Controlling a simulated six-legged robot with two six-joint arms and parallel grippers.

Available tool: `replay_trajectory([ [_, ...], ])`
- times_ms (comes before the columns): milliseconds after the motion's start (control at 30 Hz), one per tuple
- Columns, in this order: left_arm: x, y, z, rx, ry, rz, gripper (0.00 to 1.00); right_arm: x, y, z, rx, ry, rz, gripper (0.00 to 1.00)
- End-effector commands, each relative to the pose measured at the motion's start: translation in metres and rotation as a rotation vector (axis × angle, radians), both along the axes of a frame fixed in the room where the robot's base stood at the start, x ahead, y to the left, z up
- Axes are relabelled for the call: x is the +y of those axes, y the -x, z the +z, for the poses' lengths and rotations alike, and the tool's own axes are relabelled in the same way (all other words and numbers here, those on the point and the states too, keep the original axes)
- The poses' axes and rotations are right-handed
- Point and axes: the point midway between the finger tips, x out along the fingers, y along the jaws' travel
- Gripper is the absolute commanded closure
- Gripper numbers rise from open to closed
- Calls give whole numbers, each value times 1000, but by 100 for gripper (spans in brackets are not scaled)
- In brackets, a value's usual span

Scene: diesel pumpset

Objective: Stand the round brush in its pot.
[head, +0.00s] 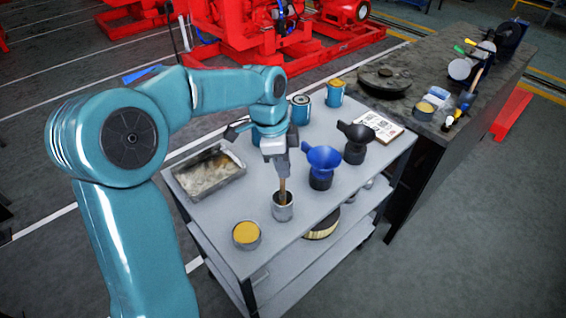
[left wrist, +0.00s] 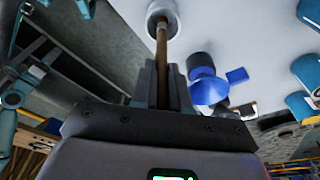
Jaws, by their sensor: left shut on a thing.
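The round brush (head: 282,188) is upright with its brown wooden handle in my left gripper (head: 278,166). Its lower end is inside the mouth of the grey metal pot (head: 283,210) on the cart top. Whether the brush touches the bottom of the pot is hidden. In the left wrist view the brown handle (left wrist: 162,55) runs from between the fingers of my left gripper (left wrist: 163,82) into the pot (left wrist: 163,14). The fingers are shut on the handle. My right gripper is not in view.
On the grey cart (head: 310,228) stand a tin of yellow stuff (head: 246,235), a blue funnel (head: 322,160), a black funnel (head: 355,142) and a metal tray (head: 208,172). Teal cans (head: 335,92) stand at the back. A dark bench (head: 420,75) is to the right.

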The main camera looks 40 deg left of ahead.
Motion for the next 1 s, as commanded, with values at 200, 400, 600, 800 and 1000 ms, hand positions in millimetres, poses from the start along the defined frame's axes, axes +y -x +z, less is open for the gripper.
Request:
replay_trajectory([
  [200, 0, 0, 0, 0, 0, 0, 100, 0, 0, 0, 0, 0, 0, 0],
  [400, 0, -1, -2, 0, 0, 0, 100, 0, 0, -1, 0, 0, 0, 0],
  [600, 0, 0, -10, 0, 0, 0, 100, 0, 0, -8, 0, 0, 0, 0],
  [800, 0, -1, -14, 0, 0, 0, 100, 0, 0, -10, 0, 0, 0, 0],
  [1000, 0, -1, -13, 0, 0, 0, 100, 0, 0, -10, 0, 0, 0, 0],
])
